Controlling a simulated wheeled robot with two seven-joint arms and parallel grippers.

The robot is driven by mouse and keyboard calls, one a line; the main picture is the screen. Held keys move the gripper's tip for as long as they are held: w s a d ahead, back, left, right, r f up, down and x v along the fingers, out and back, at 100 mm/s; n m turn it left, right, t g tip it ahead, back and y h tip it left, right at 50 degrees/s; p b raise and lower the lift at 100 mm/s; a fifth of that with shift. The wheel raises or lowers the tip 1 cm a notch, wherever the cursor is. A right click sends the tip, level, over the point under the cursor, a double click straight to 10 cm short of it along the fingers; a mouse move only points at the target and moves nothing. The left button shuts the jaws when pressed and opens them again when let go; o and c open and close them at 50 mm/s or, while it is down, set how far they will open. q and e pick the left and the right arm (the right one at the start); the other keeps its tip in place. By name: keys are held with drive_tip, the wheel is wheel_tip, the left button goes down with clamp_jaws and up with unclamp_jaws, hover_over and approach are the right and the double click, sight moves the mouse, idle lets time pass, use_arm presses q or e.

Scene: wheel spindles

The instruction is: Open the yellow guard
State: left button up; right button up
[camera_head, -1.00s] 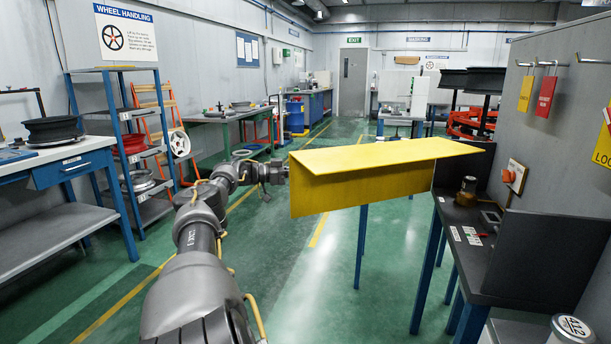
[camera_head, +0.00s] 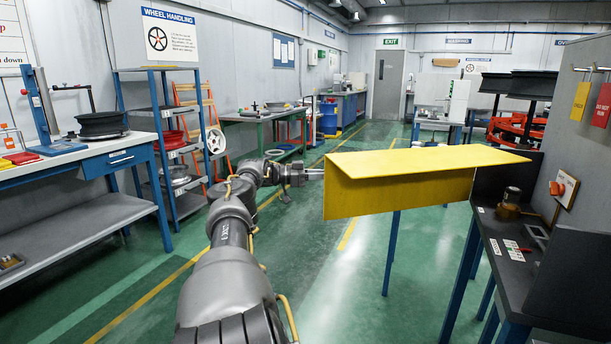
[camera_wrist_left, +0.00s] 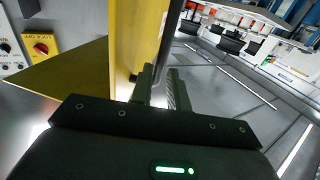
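The yellow guard (camera_head: 402,195) is a bent sheet in the middle of the head view. Its top face is about level and a front flap hangs down. My left gripper (camera_head: 310,174) is at the guard's left edge, its tips close to the sheet. In the left wrist view the guard (camera_wrist_left: 134,45) stands just left of the fingers. A dark bar (camera_wrist_left: 172,35), which looks like the guard's handle, runs down between the fingers of my left gripper (camera_wrist_left: 162,88). The narrow gap between them is about the bar's width. The far fingertips are partly hidden. My right gripper is not in view.
A dark bench (camera_head: 505,235) with blue legs stands right of the guard, with a brass-coloured part (camera_head: 512,200) on it. A blue shelf rack (camera_head: 165,130) and a workbench (camera_head: 95,160) stand at the left. The green floor (camera_head: 330,270) below the guard is mostly clear.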

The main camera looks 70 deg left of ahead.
use_arm(q)
drive_tip(key=v, duration=0.6)
drive_tip(key=shift+s, duration=0.3)
drive_tip(key=shift+c, duration=0.4)
